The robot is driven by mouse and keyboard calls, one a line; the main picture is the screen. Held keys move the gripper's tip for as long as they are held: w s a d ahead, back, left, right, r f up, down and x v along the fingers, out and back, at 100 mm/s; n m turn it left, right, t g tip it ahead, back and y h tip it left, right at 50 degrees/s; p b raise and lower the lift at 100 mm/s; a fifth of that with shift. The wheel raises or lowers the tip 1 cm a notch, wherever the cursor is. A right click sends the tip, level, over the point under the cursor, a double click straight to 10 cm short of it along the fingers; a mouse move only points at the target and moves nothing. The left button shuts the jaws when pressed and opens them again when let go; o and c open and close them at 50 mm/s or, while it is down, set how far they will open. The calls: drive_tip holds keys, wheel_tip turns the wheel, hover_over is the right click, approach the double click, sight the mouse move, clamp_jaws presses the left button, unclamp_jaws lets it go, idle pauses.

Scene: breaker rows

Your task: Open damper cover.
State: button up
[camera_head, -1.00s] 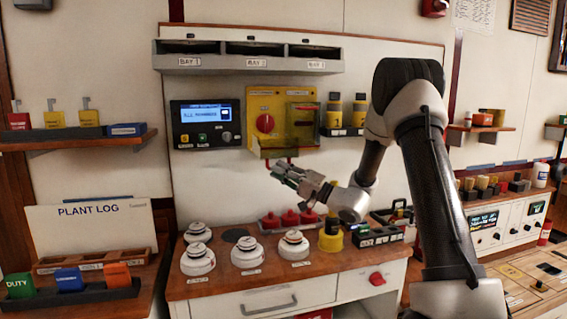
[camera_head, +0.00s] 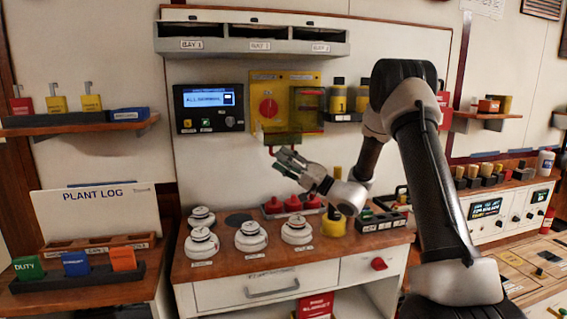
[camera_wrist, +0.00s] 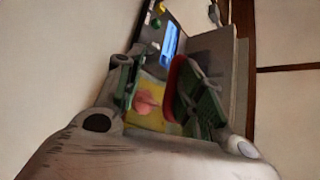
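The damper cover (camera_head: 288,139) is a translucent yellow-olive box on the yellow panel (camera_head: 284,77), around its lower and right part. A red knob (camera_head: 268,108) shows on the panel's left half. A small red bar, seemingly the cover's handle (camera_head: 272,150), hangs below the cover. My gripper (camera_head: 281,157) is just below the cover, close to that bar, with its fingers apart. In the wrist view, the fingers (camera_wrist: 160,95) are spread, with the yellow panel and the blurred knob beyond. A red curved bar (camera_wrist: 176,75) lies beside the right finger; I cannot tell whether they touch.
A display (camera_head: 208,108) is left of the panel, and yellow-topped cylinders (camera_head: 338,97) stand on a shelf at its right. Below are white round pieces (camera_head: 252,237), red pieces (camera_head: 293,203) and a yellow cylinder (camera_head: 333,222) on the wooden counter (camera_head: 225,265).

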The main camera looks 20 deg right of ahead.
drive_tip(key=shift+w+d+r, duration=0.1)
drive_tip(key=shift+w+d, duration=0.1)
drive_tip(key=shift+d, duration=0.25)
drive_tip(key=v, duration=1.1)
drive_tip(key=shift+s+f, duration=0.35)
drive_tip(key=shift+s, duration=0.15)
drive_tip(key=shift+a, duration=0.1)
